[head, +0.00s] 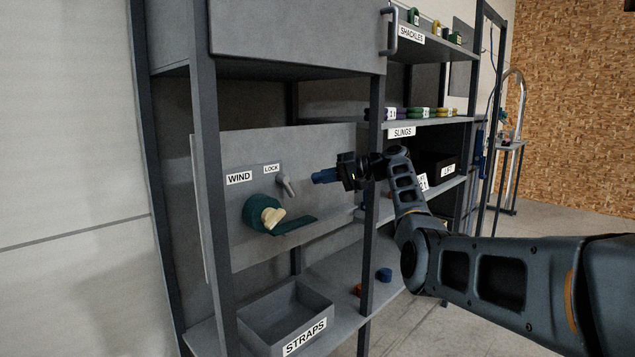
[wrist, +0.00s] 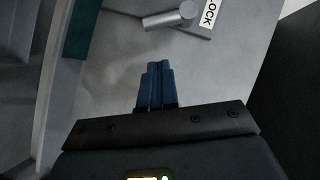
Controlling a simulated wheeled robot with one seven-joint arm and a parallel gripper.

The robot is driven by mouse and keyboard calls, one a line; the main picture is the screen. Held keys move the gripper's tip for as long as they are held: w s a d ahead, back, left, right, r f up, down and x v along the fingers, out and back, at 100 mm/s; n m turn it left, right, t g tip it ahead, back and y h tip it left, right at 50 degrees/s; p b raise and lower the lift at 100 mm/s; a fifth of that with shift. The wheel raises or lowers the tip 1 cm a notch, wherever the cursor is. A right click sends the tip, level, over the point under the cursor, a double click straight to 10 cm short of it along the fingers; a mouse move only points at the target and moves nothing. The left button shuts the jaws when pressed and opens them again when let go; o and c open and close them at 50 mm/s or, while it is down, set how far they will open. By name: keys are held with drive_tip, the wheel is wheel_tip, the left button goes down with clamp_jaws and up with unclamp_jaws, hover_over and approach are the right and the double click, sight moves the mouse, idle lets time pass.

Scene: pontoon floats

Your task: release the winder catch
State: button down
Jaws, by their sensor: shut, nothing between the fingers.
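The winder catch (head: 287,186) is a small grey lever on the grey panel (head: 330,148), just below the LOCK label (head: 271,168). In the wrist view the catch (wrist: 172,18) lies beyond the fingertips, with the LOCK label (wrist: 209,17) beside it. My gripper (head: 316,178) has blue fingers that are shut and empty. It is to the right of the catch, apart from it, pointing toward it. The wrist view also shows the closed fingers (wrist: 157,68). The green winder (head: 262,214), with a cream knob and a handle, is below the WIND label (head: 239,178).
A grey STRAPS bin (head: 285,318) stands on the lower shelf. A dark rack post (head: 374,200) rises beside my gripper. Blue and orange round items (head: 384,274) lie on the lower shelf. Shelves with slings (head: 420,113) and shackles are at the right.

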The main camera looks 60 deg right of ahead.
drive_tip(key=b+v, duration=0.1)
drive_tip(key=v, duration=0.7)
drive_tip(key=shift+d, duration=0.1)
drive_tip(key=shift+f, duration=0.1)
